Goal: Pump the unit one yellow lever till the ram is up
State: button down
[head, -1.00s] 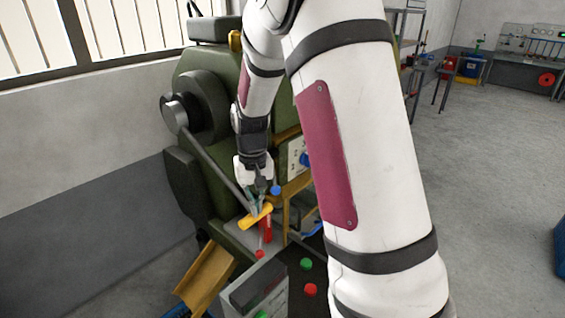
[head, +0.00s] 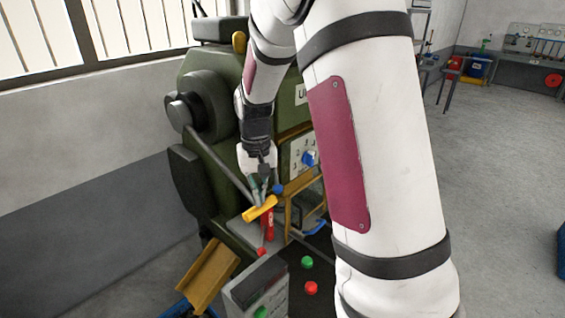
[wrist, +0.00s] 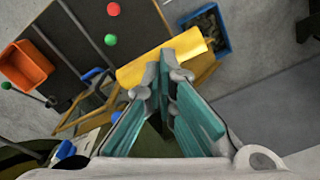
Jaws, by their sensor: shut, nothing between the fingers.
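The yellow lever handle (head: 260,209) sits at the low end of a long grey bar (head: 216,160), which slopes down from the round hub on the green machine's left side. My gripper (head: 262,194) points down at the handle, its fingers shut with nothing between them. In the wrist view the yellow handle (wrist: 178,60) lies across just beyond the fingertips (wrist: 165,72); whether they touch it I cannot tell. A red upright piece (head: 267,226) stands just below the handle. I cannot make out the ram for certain; my arm hides part of the machine.
The green machine (head: 216,145) stands by the wall. A grey box (head: 256,288) and green (head: 307,262) and red (head: 311,288) buttons are in front. An orange bin (wrist: 27,66) shows in the wrist view. Open floor lies to the right.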

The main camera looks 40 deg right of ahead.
jog(key=shift+r, duration=3.2)
jog(key=s+a+r+n+t+b, duration=0.2)
jog(key=s+a+r+t+b, duration=0.1)
jog(key=s+a+r+b, duration=0.25)
jog(key=s+a+f+n+t+b, duration=0.1)
jog(key=s+a+t, duration=0.1)
jog(key=s+a, duration=0.3)
jog(key=s, duration=0.3)
jog(key=shift+a+n+t+b, duration=0.2)
jog(key=shift+n+t+b, duration=0.1)
jog(key=shift+n+b, duration=0.1)
